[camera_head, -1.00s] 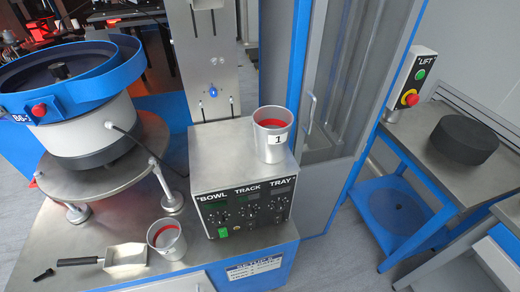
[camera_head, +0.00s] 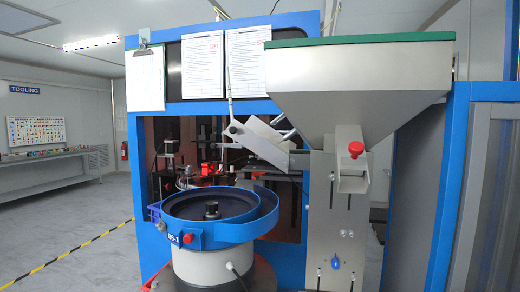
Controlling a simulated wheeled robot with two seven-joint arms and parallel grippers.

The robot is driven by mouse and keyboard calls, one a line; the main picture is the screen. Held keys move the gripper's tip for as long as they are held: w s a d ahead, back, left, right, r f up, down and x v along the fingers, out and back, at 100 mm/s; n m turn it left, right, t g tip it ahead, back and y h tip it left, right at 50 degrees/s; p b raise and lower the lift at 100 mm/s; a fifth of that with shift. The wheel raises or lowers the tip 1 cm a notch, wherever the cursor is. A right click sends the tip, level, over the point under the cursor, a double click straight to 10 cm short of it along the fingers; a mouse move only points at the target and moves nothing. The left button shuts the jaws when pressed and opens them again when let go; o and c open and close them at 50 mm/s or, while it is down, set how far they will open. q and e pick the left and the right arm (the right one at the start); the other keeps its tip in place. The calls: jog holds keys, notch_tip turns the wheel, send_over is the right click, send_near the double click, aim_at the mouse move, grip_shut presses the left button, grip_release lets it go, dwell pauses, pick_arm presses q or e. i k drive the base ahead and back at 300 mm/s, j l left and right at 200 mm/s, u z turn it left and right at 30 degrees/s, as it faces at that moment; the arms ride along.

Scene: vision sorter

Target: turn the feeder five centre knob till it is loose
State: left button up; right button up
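A round bowl feeder (camera_head: 186,236) with a blue rim stands at the lower middle on a pale grey base. A small dark centre knob (camera_head: 212,210) stands upright in the middle of its dark bowl floor. A label on the blue rim is too small to read surely. Whether the centre knob is tight or loose cannot be seen. Neither of my grippers is in view.
A grey hopper (camera_head: 358,85) with a green top edge stands above right of the bowl, with a chute (camera_head: 350,168) below. The blue machine frame (camera_head: 136,190) surrounds the bowl's back. Open floor (camera_head: 75,235) lies at left, crossed by yellow-black tape.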

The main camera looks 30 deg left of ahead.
aim_at(211, 207)
jog(key=u, duration=1.35)
jog(key=i+j+z, duration=0.15)
jog(key=j+z, duration=0.1)
jog(key=j, duration=0.25)
jog(key=j+z, duration=0.25)
jog(key=z, duration=0.25)
jog(key=j+z, duration=0.3)
jog(key=z, duration=0.15)
